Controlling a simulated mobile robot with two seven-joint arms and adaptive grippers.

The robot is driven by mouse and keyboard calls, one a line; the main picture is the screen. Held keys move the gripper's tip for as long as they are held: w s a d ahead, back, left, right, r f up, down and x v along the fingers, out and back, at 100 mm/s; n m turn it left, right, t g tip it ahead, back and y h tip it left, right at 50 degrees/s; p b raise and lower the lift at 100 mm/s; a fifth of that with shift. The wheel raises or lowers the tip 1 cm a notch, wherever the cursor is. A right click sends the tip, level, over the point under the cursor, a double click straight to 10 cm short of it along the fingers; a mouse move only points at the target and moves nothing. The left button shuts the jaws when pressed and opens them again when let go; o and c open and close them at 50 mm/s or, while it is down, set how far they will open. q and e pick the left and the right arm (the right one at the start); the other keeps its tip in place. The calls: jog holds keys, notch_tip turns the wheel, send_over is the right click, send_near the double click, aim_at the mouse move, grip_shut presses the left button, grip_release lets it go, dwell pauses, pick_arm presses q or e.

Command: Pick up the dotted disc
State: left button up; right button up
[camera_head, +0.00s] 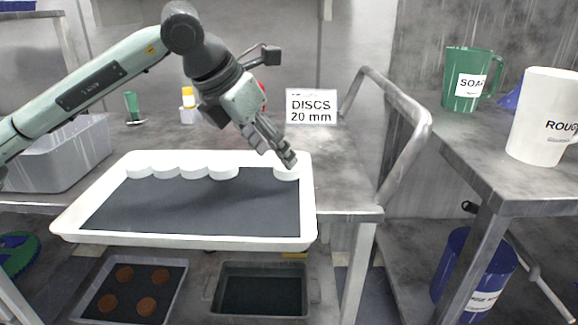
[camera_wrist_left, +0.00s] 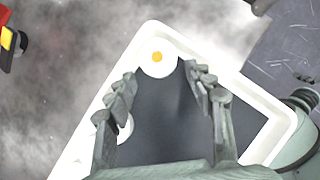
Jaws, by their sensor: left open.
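The dotted disc (camera_wrist_left: 157,57) is white with an orange dot and lies at the tray's edge in the left wrist view, just beyond and between my fingertips. In the head view a white disc (camera_head: 287,174) at the tray's far right corner sits under my left gripper; its top dot cannot be made out. My left gripper (camera_head: 281,157) points down, open and empty, close above that disc. In the wrist view its fingers (camera_wrist_left: 160,73) are spread apart. My right gripper is not in view.
Several plain white discs (camera_head: 194,172) stand in a row along the back of the white tray (camera_head: 180,241) with its dark mat. A "DISCS 20 mm" sign (camera_head: 311,106) stands behind. A metal rail (camera_head: 405,140) is at the right.

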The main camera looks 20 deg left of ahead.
aim_at(283, 167)
pick_arm(q)
jog(key=x, duration=0.4)
jog(key=shift+w, duration=0.3)
jog(key=shift+c, duration=0.4)
jog(key=c, duration=0.7)
jog(key=shift+c, duration=0.5)
jog(key=shift+r, duration=0.2)
